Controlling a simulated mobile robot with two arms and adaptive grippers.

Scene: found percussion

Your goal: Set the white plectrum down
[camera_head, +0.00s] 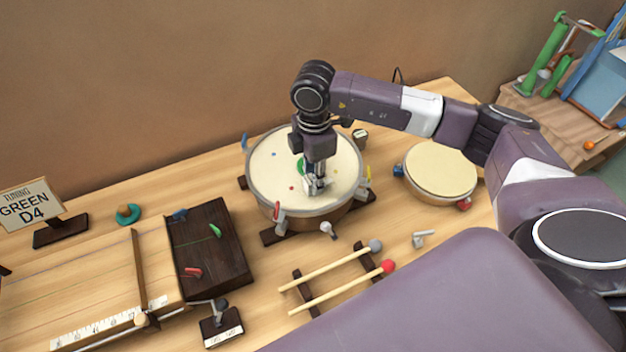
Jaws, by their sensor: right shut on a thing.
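My right gripper (316,187) points down over the pale skin of the round drum (274,163) at the middle of the table. Its fingers are shut on a small pale thing, which I take to be the white plectrum; the fingers mostly hide it. Whether it touches the drum skin I cannot tell. A green round mark or piece shows just behind the fingers. My left gripper is not in view.
A dark wooden block (235,260) with blue, green and red plectrums lies left of the drum. Two mallets (335,290) rest on a rack in front. A smaller drum (440,170) stands right. A sign (30,205) stands far left.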

